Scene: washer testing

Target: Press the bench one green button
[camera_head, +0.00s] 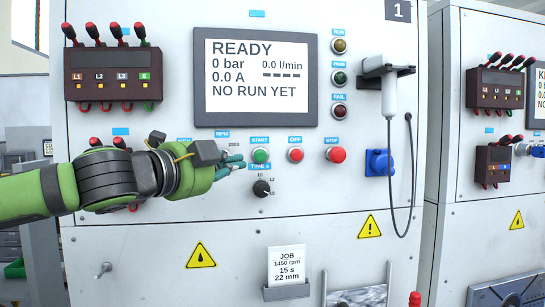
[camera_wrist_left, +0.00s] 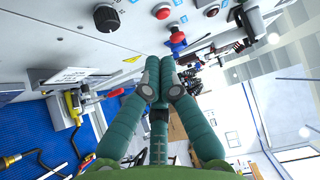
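The bench one green START button (camera_head: 260,155) is on the panel under its START label, just right of my left gripper. My left gripper (camera_head: 238,165) points right along the panel front, its teal fingertips close to the button. I cannot tell whether they touch it. In the left wrist view, my left gripper's fingers (camera_wrist_left: 159,82) are closed together with nothing between them. The green button is not clearly visible in that view. My right gripper is in neither view.
A red OFF button (camera_head: 296,155) and red STOP button (camera_head: 335,154) sit right of START. A black timer knob (camera_head: 261,188) is below it. The screen (camera_head: 256,76) above reads READY and NO RUN YET. A blue socket (camera_head: 379,162) and hanging cable are farther right.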

